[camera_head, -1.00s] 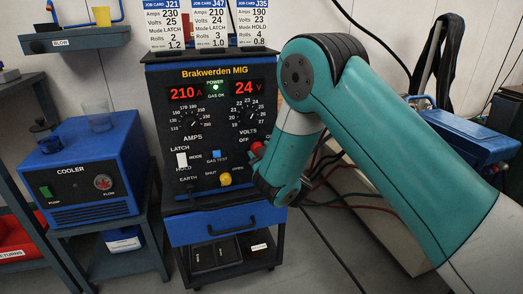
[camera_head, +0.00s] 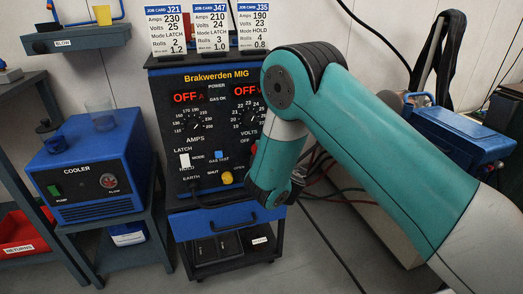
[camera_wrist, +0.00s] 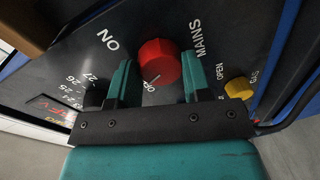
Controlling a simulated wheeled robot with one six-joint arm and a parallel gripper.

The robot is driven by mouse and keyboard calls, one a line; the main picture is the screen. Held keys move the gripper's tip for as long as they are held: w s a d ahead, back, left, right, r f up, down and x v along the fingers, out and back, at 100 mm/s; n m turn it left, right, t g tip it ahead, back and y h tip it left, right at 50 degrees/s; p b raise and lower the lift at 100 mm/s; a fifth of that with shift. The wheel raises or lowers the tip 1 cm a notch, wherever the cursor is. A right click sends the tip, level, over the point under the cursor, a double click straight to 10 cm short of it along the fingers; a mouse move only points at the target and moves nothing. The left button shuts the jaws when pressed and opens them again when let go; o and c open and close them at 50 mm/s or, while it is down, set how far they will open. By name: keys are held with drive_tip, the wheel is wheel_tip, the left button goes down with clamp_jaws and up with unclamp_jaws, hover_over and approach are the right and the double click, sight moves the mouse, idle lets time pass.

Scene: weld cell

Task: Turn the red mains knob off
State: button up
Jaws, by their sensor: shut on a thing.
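The red mains knob (camera_wrist: 158,62) sits on the dark welder panel between the fingers of my gripper (camera_wrist: 160,82) in the wrist view. My gripper is shut on the knob. The knob's white pointer mark is turned toward the OFF lettering, which is partly hidden beside the knob; ON is clear on the other side. In the head view my arm hides most of the knob and the fingers. The Brakwerden MIG welder (camera_head: 216,75) shows OFF on its left display (camera_head: 186,97) and on the partly covered right display (camera_head: 245,91).
The yellow gas knob (camera_wrist: 239,88) is close beside my right finger. A blue cooler (camera_head: 88,176) stands left of the welder. Job cards (camera_head: 211,27) stand on top. Cables (camera_head: 325,180) lie to the right, behind my arm.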

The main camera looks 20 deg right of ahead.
drive_tip(key=shift+a+n+h+p, duration=0.1)
drive_tip(key=shift+n+h+p, duration=0.35)
drive_tip(key=shift+n, duration=1.55)
drive_tip(key=o, duration=0.9)
